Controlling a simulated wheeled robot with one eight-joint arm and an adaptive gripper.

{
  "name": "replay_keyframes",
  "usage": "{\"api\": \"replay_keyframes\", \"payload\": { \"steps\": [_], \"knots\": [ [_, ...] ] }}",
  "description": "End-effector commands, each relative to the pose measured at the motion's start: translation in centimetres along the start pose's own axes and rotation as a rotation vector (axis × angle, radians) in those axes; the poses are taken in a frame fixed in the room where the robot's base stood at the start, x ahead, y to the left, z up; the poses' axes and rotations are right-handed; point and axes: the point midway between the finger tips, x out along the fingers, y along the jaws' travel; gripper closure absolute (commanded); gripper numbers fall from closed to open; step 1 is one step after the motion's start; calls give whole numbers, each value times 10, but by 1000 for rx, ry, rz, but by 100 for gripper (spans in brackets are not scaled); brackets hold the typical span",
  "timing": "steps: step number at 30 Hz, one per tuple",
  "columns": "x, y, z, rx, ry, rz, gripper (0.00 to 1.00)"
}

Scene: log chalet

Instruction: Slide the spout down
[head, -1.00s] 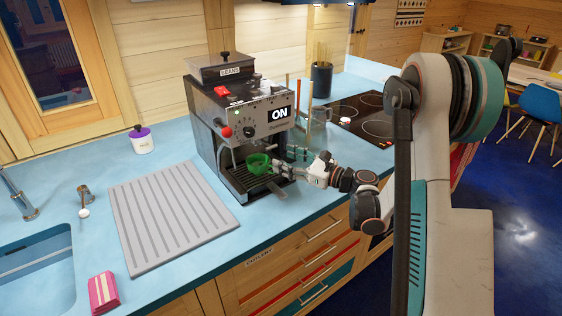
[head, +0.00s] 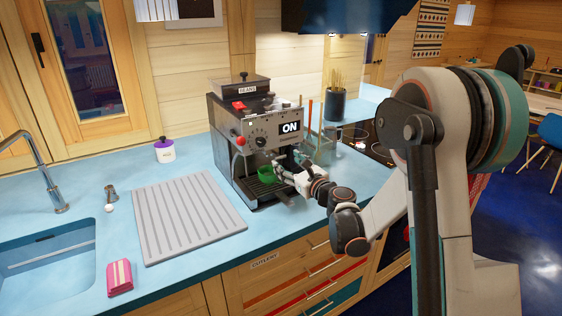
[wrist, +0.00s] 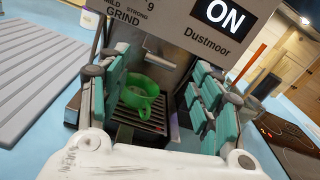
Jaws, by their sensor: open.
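The coffee machine (head: 225,130) stands on the blue counter, its front panel reading ON. A green cup (head: 265,174) sits on the drip grate under the panel; it also shows in the wrist view (wrist: 139,94). My gripper (head: 285,166) is at the machine's front, just right of the cup. In the wrist view my gripper (wrist: 158,82) has its teal pads wide apart, with the cup seen between them and nothing gripped. A grey metal part, perhaps the spout (wrist: 158,50), shows above and behind the cup. I cannot clearly tell its shape or height.
A ribbed grey drainboard (head: 188,215) lies left of the machine, with the sink (head: 45,262) beyond. A dark hob (head: 350,140) and a utensil pot (head: 336,104) are to the right.

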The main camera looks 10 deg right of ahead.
Motion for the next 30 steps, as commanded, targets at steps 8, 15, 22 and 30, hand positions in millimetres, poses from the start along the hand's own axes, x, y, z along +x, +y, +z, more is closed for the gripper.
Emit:
{"api": "replay_keyframes", "payload": {
  "steps": [8, 15, 22, 30],
  "knots": [
    [42, 0, -1, 0, 0, 1, 41],
    [53, 0, 0, 0, 0, 1, 41],
    [53, 0, 0, 0, 0, 1, 43],
    [53, 0, 0, 0, 0, 1, 100]
  ]
}}
